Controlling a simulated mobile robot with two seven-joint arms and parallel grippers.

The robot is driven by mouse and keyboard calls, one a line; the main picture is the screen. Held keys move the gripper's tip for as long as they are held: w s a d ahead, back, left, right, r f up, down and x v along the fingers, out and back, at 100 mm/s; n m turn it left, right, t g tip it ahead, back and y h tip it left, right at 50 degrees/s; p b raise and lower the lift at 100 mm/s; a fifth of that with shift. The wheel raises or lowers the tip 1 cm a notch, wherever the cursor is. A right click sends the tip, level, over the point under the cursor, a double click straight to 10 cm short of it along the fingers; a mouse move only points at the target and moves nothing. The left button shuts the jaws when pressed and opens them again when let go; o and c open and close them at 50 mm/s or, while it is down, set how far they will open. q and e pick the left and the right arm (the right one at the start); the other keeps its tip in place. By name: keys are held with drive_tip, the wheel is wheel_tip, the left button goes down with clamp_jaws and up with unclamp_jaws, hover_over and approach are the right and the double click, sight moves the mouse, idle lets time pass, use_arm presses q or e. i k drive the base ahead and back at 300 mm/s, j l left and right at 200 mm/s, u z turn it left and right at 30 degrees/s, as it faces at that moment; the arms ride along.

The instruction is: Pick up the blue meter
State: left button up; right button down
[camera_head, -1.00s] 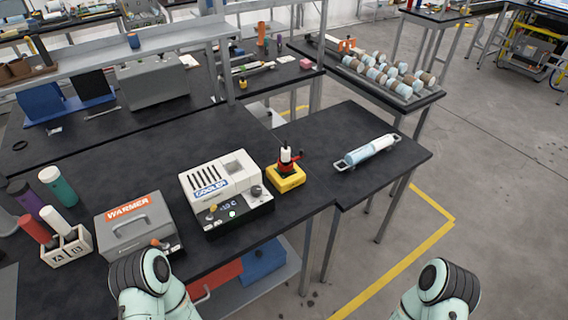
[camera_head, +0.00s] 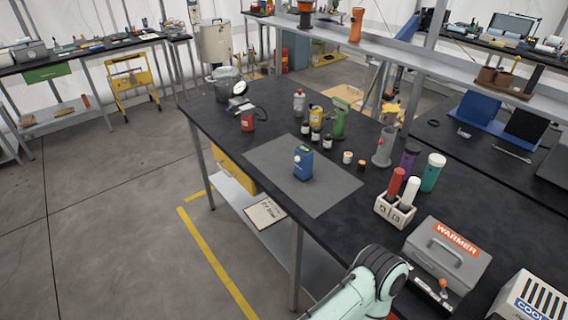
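One of my arms comes up at the bottom of the view, well in front of and to the right of the meter. Neither gripper's fingers show in the view.
A red can (camera_head: 247,119) is at the back left. A two-slot holder (camera_head: 392,211) and the grey WARMER box (camera_head: 447,256) are to the right. The mat's front is clear.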

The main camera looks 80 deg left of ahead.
sight(304, 169)
drive_tip(key=u, duration=2.5)
drive_tip(key=j+z, duration=0.15)
drive_tip(key=z, duration=0.15)
drive_tip(key=i+j+z, duration=0.1)
drive_tip(key=z, duration=0.2)
drive_tip(key=i+j+z, duration=0.2)
drive_tip(key=j, duration=0.35)
drive_tip(key=j+z, duration=0.2)
drive_tip(key=j, duration=0.3)
drive_tip(key=j+z, duration=0.15)
drive_tip(key=j, duration=0.95)
drive_tip(key=i, duration=0.05)
